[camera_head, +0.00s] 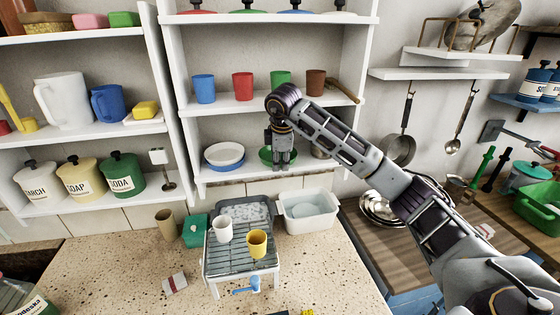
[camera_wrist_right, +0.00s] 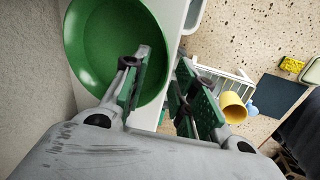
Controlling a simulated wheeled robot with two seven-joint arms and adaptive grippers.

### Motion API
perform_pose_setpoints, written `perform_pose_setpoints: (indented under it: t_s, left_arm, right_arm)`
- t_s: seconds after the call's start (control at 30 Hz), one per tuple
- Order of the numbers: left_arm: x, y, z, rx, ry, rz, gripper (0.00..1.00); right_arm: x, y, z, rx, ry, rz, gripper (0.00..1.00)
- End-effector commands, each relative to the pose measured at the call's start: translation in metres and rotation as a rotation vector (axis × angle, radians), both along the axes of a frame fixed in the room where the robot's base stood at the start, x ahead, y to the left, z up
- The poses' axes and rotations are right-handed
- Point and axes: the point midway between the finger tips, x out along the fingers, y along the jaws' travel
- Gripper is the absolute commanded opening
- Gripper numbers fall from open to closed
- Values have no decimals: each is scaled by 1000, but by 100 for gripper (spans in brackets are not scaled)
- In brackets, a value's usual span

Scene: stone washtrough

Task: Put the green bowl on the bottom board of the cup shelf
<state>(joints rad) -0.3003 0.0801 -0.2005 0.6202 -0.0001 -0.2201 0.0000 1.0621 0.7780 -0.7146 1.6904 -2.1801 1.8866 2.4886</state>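The green bowl (camera_head: 265,156) is on the bottom board (camera_head: 226,174) of the cup shelf, right of a blue-and-white plate stack. My right gripper (camera_head: 282,168) hangs pointing down in front of the bowl and hides part of it. In the right wrist view the bowl (camera_wrist_right: 100,45) fills the upper left. There the gripper (camera_wrist_right: 163,58) is open, with one finger over the bowl's inside and the other beyond its rim. A gap shows between the fingers. Whether a finger touches the bowl I cannot tell. My left gripper is not in view.
The plate stack (camera_head: 223,156) stands left of the bowl. Blue, red, green and brown cups stand on the board above. Below, a dish rack (camera_head: 240,262) holds a white cup and a yellow cup (camera_head: 256,243). A white basin (camera_head: 308,211) stands beside it.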

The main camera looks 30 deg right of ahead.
Motion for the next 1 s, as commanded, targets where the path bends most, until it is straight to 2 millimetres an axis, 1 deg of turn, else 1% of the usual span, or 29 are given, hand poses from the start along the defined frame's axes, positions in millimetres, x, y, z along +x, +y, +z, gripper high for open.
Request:
perform_pose_setpoints:
  t_s: [0.2,0.37,0.47,0.77,1.0]
  left_arm:
    - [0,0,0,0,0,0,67]
    - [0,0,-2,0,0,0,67]
    - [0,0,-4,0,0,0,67]
    - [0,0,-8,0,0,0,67]
    - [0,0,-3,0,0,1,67]
  right_arm:
    - [-1,0,3,0,-1,0,28]
    - [-3,1,12,0,-2,0,28]
    - [-6,3,22,0,-2,0,28]
    - [-17,7,61,0,-3,2,28]
    - [-23,8,81,-1,-4,0,28]
